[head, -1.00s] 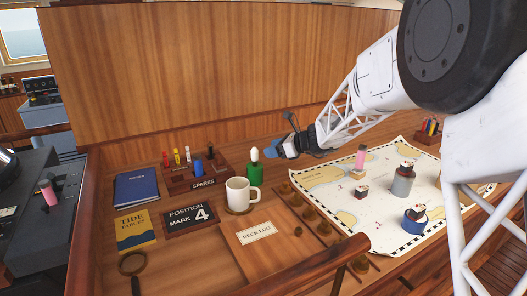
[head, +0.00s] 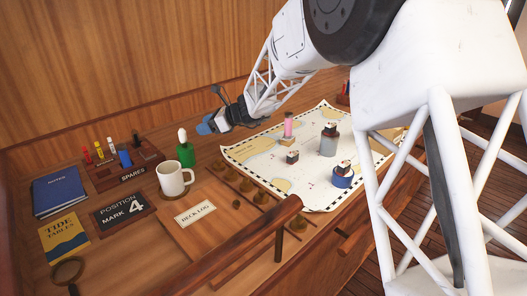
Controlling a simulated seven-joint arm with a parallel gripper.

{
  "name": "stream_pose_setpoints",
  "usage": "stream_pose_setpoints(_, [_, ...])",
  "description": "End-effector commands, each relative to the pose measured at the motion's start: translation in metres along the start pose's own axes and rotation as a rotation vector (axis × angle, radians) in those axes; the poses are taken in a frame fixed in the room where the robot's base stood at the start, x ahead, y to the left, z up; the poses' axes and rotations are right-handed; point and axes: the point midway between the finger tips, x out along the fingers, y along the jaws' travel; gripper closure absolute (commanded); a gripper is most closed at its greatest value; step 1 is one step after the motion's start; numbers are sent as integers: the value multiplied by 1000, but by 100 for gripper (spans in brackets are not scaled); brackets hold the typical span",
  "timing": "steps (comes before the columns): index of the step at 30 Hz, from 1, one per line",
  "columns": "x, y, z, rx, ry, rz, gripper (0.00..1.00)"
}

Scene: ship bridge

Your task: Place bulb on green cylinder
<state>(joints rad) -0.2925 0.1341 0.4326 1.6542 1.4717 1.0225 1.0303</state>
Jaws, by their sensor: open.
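The green cylinder (head: 186,156) stands upright on the wooden desk, behind the white mug. A small white bulb (head: 182,134) sits upright on top of it, apart from my gripper. My gripper (head: 207,124) is open and empty, with blue fingers, up and to the right of the bulb. The gap between the fingers is hard to make out at this size.
A white mug (head: 174,181) stands in front of the green cylinder. The spares rack (head: 133,172) is to its left. A chart (head: 262,160) at right carries several small cylinders, including a pink one (head: 288,126). A wooden panel (head: 130,60) stands behind.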

Motion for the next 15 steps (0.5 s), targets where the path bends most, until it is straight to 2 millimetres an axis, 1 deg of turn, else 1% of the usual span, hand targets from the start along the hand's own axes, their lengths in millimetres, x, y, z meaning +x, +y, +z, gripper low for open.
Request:
stream_pose_setpoints(5, [-1, 0, 0, -2, 1, 0, 45])
stream_pose_setpoints(8, [-5, 3, 1, -14, 7, 1, 45])
stream_pose_setpoints(11, [-15, 9, 3, -46, 24, 4, 45])
stream_pose_setpoints(14, [-31, 21, 4, -101, 54, 10, 45])
stream_pose_setpoints(15, [-39, 27, 4, -131, 71, 14, 45])
